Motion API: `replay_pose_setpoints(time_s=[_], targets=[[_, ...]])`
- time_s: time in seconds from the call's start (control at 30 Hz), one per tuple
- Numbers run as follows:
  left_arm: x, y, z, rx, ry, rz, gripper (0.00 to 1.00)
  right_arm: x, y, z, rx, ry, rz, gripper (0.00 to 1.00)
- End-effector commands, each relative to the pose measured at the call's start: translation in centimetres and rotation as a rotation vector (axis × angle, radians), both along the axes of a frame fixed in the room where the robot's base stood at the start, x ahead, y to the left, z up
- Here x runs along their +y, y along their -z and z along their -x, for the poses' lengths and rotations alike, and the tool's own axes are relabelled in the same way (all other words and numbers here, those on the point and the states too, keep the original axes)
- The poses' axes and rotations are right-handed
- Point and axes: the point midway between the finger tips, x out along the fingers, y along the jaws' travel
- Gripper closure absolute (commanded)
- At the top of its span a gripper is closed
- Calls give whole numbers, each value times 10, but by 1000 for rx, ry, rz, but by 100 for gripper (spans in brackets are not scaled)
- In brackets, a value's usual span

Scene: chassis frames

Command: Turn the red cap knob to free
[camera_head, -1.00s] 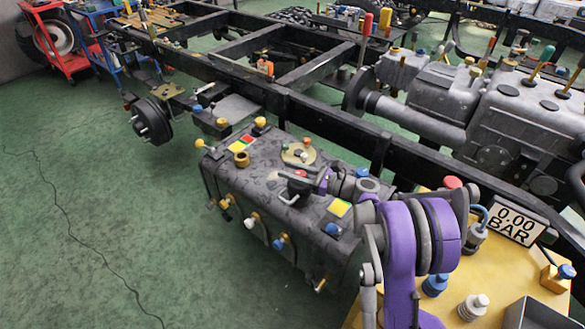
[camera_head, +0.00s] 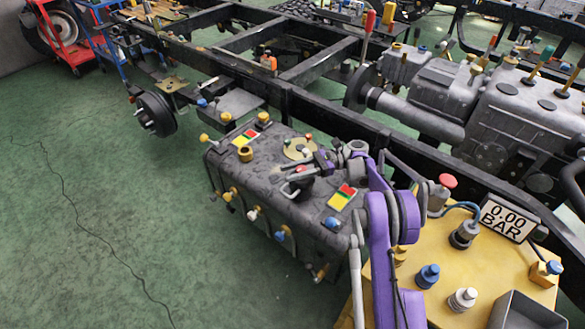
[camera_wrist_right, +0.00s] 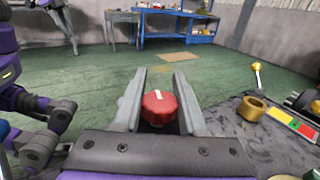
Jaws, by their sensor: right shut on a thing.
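The red cap knob (camera_wrist_right: 160,107) shows in the wrist view between the two grey fingers of my right gripper (camera_wrist_right: 160,88). A short pale mark on its top points away from my palm. In the head view my right gripper (camera_head: 291,187) is low over the top of the dark grey tank (camera_head: 270,205), and only a small red patch of the knob (camera_head: 301,168) shows there. My right gripper is shut on the knob. The knob's base is hidden by the fingers and palm. My left gripper is not seen.
The tank top carries coloured labels (camera_head: 342,197), a brass disc (camera_head: 299,149) and yellow fittings (camera_head: 263,118). A yellow bench (camera_head: 450,260) with a 0.00 BAR gauge (camera_head: 506,218) stands at right. The chassis rail (camera_head: 335,118) runs behind. Green floor is open at left.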

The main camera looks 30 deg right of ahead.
Motion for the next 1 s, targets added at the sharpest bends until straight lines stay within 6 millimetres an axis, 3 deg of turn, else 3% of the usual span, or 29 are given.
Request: replay_pose_setpoints(time_s=[0.67,0.7,0.83,1.0], targets=[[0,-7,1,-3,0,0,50,1,0,2,0,-56,-1,100],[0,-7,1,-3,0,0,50,1,0,2,0,-56,-1,52],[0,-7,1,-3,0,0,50,1,0,2,0,-56,-1,29],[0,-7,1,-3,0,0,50,0,0,1,0,-56,-1,29]])
